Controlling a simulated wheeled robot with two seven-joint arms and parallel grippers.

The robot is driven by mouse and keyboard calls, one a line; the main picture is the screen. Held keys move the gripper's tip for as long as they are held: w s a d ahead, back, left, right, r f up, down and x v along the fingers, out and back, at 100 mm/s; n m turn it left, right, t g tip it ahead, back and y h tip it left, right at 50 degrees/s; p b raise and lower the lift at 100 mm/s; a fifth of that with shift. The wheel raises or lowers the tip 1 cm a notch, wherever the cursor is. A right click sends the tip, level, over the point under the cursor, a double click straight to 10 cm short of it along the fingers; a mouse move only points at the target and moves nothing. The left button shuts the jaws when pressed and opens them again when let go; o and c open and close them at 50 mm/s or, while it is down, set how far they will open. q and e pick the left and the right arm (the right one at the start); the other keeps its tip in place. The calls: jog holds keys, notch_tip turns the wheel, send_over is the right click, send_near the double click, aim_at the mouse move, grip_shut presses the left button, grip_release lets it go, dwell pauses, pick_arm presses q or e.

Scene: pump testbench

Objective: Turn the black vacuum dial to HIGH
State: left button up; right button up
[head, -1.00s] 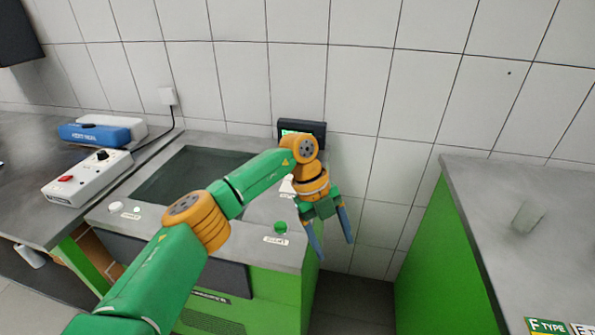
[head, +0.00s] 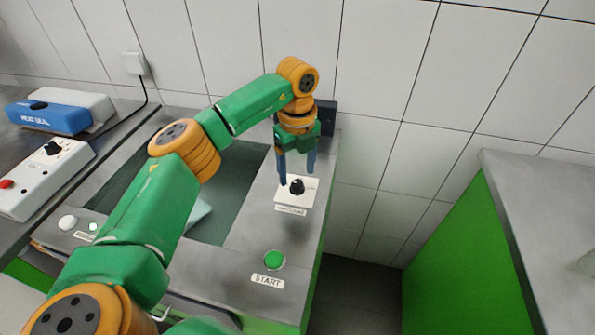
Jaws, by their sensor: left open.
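The black vacuum dial (head: 297,187) sits on a small white plate (head: 283,200) on the right side of the grey bench top. A label lies in front of the plate; its small print is hard to read. My left gripper (head: 297,178) points down at the dial, its two blue-grey fingers open and apart. The fingertips are close to the dial, one near its left and one beyond it to the right. I cannot tell whether they touch it. My right gripper is not in view.
A green START button (head: 274,259) is in front of the dial. A dark display box (head: 326,118) stands behind, partly hidden by my arm. The recessed dark basin (head: 240,190) is to the left. A white box (head: 45,175) with another black knob and a blue heat sealer (head: 48,117) stand far left.

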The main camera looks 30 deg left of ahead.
aim_at(297, 183)
pick_arm(q)
notch_tip(297, 183, down, 3)
jog(key=shift+r, duration=0.15)
jog(key=shift+w+a+f, duration=0.1)
jog(key=shift+w+f, duration=0.05)
jog(key=shift+f, duration=0.3)
jog(key=shift+r, duration=0.1)
grip_shut()
